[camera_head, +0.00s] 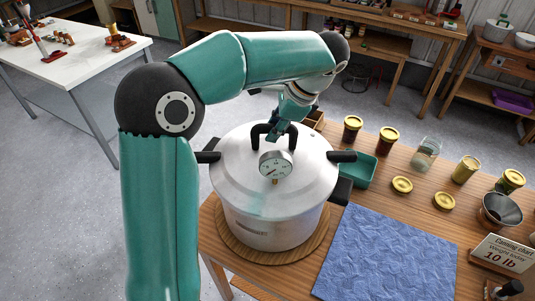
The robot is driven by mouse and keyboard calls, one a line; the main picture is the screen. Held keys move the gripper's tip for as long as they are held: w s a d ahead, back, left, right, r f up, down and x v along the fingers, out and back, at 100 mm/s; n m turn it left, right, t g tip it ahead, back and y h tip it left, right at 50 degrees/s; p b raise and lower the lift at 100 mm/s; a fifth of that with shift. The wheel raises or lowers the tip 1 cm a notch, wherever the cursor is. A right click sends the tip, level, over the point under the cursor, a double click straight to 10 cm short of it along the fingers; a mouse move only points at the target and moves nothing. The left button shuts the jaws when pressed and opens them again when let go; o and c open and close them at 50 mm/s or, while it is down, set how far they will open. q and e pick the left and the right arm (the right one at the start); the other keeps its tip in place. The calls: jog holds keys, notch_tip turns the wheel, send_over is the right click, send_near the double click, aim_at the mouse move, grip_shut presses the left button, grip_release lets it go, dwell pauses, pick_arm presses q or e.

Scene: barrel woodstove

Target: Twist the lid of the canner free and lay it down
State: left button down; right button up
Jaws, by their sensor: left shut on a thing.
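The canner (265,222) is a large silver pot on a round wooden board on the table. Its lid (237,164) sits on top, with a pressure gauge (276,168) and a dark arched handle (262,131). Black side handles stick out left and right. My left gripper (279,131) comes down from above at the arched handle and is shut on it. The fingertips are partly hidden, small and dark. My right gripper is not in view.
A blue cloth (385,258) lies flat on the wooden table right of the canner. A green tray (359,169), filled jars (387,141), an empty glass jar (426,153), gold lids (402,186), a funnel (501,209) and a sign (503,254) stand around it. A white table (75,55) is at the left.

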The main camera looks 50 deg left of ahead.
pick_arm(q)
jog(key=shift+f, duration=0.1)
jog(key=shift+n+g+p, duration=0.3)
jog(key=shift+n+p, duration=0.5)
jog(key=shift+s+d+n+p, duration=0.1)
jog(key=shift+n+p, duration=0.2)
jog(key=shift+p, duration=0.1)
jog(key=shift+f+n+g+h, duration=0.1)
jog(key=shift+n+g+h, duration=0.3)
jog(key=shift+n, duration=0.1)
jog(key=shift+n, duration=0.4)
jog(key=c, duration=1)
grip_release()
jog(key=shift+o, duration=0.5)
